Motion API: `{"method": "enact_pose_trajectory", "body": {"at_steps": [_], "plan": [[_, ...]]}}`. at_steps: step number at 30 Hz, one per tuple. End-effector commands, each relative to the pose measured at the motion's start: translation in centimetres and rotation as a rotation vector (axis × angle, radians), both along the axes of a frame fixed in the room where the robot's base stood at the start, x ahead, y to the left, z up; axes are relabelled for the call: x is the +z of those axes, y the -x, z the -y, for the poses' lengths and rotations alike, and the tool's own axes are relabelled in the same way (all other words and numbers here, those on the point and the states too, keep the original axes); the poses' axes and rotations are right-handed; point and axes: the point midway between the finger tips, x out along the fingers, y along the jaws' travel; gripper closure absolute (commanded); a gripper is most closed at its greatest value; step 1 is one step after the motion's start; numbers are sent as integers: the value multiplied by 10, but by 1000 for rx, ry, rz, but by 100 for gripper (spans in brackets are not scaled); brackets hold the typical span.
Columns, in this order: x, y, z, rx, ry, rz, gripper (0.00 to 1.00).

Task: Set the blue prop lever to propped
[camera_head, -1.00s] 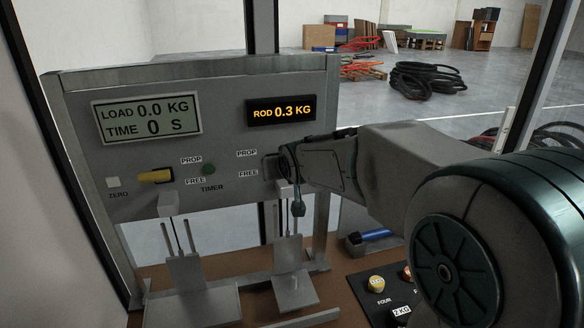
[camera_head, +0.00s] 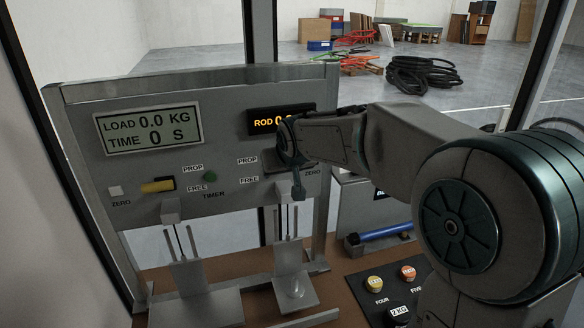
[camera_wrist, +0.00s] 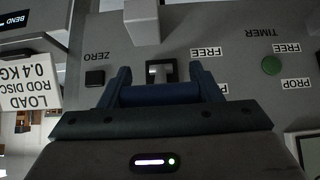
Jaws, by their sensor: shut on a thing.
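The blue prop lever's handle shows in the wrist view (camera_wrist: 160,95) as a dark blue bar across the space between my fingers, in front of its dark slot. My gripper (camera_wrist: 160,72) is shut on this bar. The wrist view is upside down; the FREE label (camera_wrist: 205,52) and the partly hidden PROP label lie to the right of the lever. In the head view my gripper (camera_head: 287,160) is against the right part of the grey panel (camera_head: 225,130) and hides the lever. Its exact setting cannot be told.
The rod display (camera_head: 262,122) is partly covered by my arm.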

Motion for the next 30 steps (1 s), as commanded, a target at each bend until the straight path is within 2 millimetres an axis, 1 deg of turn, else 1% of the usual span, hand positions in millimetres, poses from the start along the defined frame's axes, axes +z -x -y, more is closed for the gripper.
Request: {"method": "enact_pose_trajectory", "body": {"at_steps": [3,11,12,14,15,24,28,30], "plan": [[1,0,-3,5,2,-4,83],[1,0,-3,5,1,-3,83],[2,0,-3,5,1,-3,39],[2,0,-3,5,1,-3,23],[2,0,-3,5,1,-3,20],[2,1,-1,2,1,-3,20],[9,7,1,1,2,-2,20],[17,14,3,1,1,0,20]]}}
